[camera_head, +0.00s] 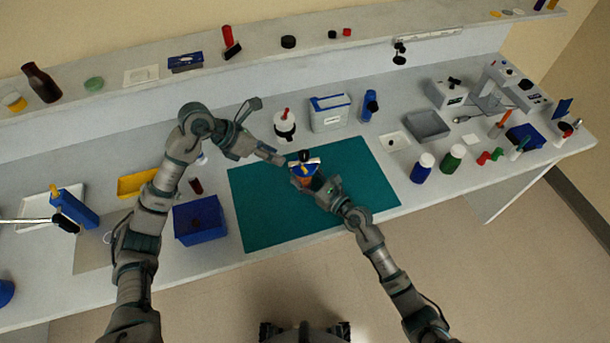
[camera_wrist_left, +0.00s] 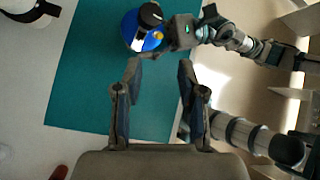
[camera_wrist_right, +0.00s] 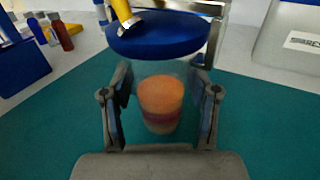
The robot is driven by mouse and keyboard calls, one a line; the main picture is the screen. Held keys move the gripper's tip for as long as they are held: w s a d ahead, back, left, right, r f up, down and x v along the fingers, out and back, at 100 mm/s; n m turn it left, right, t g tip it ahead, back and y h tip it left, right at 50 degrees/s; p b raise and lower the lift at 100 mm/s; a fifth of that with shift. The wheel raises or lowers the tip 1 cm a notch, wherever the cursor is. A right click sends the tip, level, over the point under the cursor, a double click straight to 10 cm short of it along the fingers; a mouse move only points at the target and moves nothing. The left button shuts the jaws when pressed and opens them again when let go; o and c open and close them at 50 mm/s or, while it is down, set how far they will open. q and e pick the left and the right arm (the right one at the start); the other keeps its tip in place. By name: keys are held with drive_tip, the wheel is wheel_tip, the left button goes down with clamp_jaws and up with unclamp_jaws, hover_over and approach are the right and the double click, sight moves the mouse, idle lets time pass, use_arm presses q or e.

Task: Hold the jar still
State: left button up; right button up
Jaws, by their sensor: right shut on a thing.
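The jar (camera_wrist_right: 160,100) is clear, with layered orange and reddish contents and a wide blue lid (camera_wrist_right: 158,34). It stands upright over the teal mat (camera_head: 265,215). My right gripper (camera_head: 313,183) is shut on its sides; in the right wrist view a finger shows on each side of it. A yellow part with a metal band (camera_wrist_right: 124,14) and a black piece (camera_wrist_left: 151,15) show at the lid; how they join it is unclear. My left gripper (camera_head: 281,160) is just left of the jar. In the left wrist view its fingers (camera_wrist_left: 160,75) are apart and empty.
A blue bin (camera_head: 200,222) stands left of the mat. A white bottle with a black collar (camera_head: 285,128) and a white box (camera_head: 330,115) stand behind it. The mat's front is clear.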

use_arm(q)
drive_tip(key=shift+a+f, duration=0.15)
drive_tip(key=shift+f, duration=0.05)
drive_tip(key=c, duration=0.4)
drive_tip(key=a+f, duration=0.1)
drive_tip(key=s+a+f+m+h, duration=0.1)
drive_tip(key=a+f+t+h, duration=0.1)
drive_tip(key=shift+s+a+f, duration=0.3)
drive_tip(key=shift+s+a, duration=0.1)
clamp_jaws()
drive_tip(key=a, duration=0.1)
drive_tip(key=s+a+f+m+t+h, duration=0.1)
drive_tip(key=s+a+h, duration=0.1)
drive_tip(key=shift+s+a+f+m+t, duration=0.15)
drive_tip(key=shift+a+f+m+t, duration=0.15)
drive_tip(key=shift+m+t, duration=0.1)
drive_tip(key=shift+d, duration=0.1)
